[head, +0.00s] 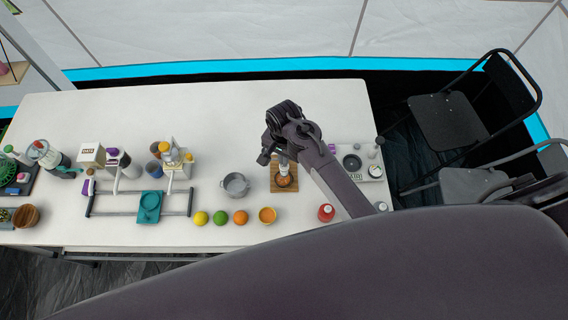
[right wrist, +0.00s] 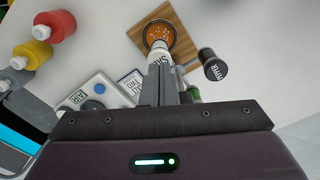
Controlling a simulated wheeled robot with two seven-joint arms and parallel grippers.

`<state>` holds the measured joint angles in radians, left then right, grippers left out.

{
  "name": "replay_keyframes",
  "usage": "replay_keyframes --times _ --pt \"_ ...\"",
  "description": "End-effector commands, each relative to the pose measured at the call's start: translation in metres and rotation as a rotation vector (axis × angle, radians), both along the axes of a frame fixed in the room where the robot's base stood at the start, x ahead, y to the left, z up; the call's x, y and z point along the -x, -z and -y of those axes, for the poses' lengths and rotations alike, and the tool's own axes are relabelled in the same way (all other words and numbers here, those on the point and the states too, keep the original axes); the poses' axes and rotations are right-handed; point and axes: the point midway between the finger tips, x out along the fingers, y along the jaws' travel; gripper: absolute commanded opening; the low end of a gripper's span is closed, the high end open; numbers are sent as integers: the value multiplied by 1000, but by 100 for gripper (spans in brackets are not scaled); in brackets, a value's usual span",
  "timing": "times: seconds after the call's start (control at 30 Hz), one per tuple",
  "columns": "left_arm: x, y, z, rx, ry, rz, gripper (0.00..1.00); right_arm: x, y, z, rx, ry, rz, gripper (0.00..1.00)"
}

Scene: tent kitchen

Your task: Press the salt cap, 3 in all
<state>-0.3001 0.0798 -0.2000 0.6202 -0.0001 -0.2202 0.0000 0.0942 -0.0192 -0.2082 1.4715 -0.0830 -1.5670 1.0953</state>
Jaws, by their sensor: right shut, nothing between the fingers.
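My right gripper (head: 284,155) is over the wooden board toward the right part of the table, its fingers pointing down and shut with nothing between them. In the right wrist view the shut fingers (right wrist: 163,88) lie over the white salt container (right wrist: 156,57), whose label is partly covered. I cannot tell whether the fingertips touch its cap, which is hidden. Beyond the salt a bowl of orange food (right wrist: 160,34) sits on the wooden board (right wrist: 188,22); the board also shows in the head view (head: 275,188). My left gripper is not in view.
A black-topped pepper container (right wrist: 216,69) stands right of the salt in the wrist view. A red bottle (head: 326,212) is near the table's front edge. A grey pot (head: 235,185) and several fruits lie left of the board. The back of the table is clear.

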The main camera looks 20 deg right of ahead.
Motion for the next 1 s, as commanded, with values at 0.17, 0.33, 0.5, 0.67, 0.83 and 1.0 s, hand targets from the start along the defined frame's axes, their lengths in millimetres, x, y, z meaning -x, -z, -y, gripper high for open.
replay_keyframes --times 0.17,0.33,0.5,0.67,0.83,1.0 --pt "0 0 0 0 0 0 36 0 -19 0 -1 0 1 0" --pt "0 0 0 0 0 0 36 0 -36 0 -1 0 2 0" --pt "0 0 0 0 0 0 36 0 -47 0 0 0 0 0" --pt "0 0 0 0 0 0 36 1 -49 0 0 0 -1 0" --pt "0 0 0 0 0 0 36 0 -49 0 -1 0 -1 0" --pt "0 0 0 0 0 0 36 0 -49 0 -1 0 -1 0"
